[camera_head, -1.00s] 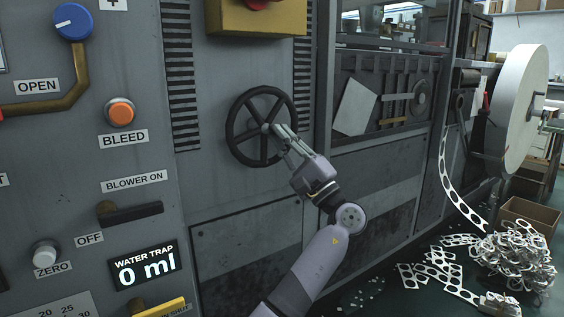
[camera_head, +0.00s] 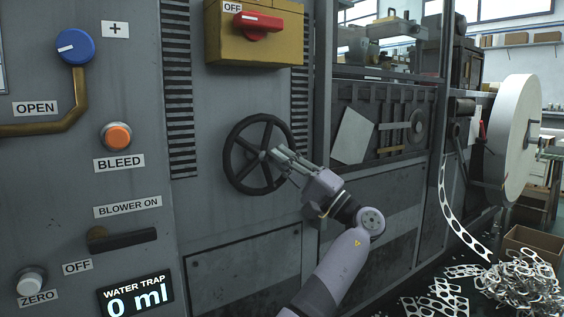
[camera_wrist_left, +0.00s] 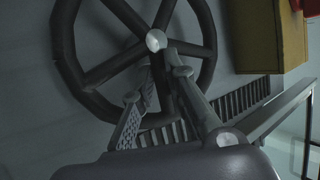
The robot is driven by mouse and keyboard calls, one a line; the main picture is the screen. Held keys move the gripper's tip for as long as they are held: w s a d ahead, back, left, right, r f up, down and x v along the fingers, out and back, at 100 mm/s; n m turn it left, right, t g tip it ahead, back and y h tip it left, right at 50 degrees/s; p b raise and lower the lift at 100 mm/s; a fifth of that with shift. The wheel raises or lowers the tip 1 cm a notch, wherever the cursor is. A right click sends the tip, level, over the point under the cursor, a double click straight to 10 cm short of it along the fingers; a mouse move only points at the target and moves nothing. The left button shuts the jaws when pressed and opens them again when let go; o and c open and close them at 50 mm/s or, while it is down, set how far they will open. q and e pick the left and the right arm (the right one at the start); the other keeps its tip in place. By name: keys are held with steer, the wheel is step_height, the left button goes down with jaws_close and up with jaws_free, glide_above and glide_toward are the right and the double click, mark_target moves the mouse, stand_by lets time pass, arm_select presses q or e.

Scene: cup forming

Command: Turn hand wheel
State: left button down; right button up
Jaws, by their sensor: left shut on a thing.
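The hand wheel (camera_head: 229,160) is a dark spoked ring on the grey machine panel, left of centre in the head view. In the left wrist view the wheel (camera_wrist_left: 66,50) fills the upper left, with a bright knob at its hub. My left gripper (camera_head: 278,157) reaches it from the lower right. Its fingers (camera_wrist_left: 160,95) lie either side of a spoke near the hub and are shut on the wheel. The fingers hide part of the spokes and hub. My right gripper is in neither view.
A yellow box with a red switch (camera_head: 262,22) sits above the wheel. A vertical frame post (camera_head: 322,100) stands just right of it. A blower lever (camera_head: 122,240) and the orange bleed button (camera_head: 118,136) are to the left. Metal scrap (camera_head: 525,285) lies on the floor at right.

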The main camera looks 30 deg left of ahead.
arm_select(q)
steer(key=shift+a, duration=0.1)
steer(key=c, duration=1.6)
jaws_free()
steer(key=v, duration=1.2)
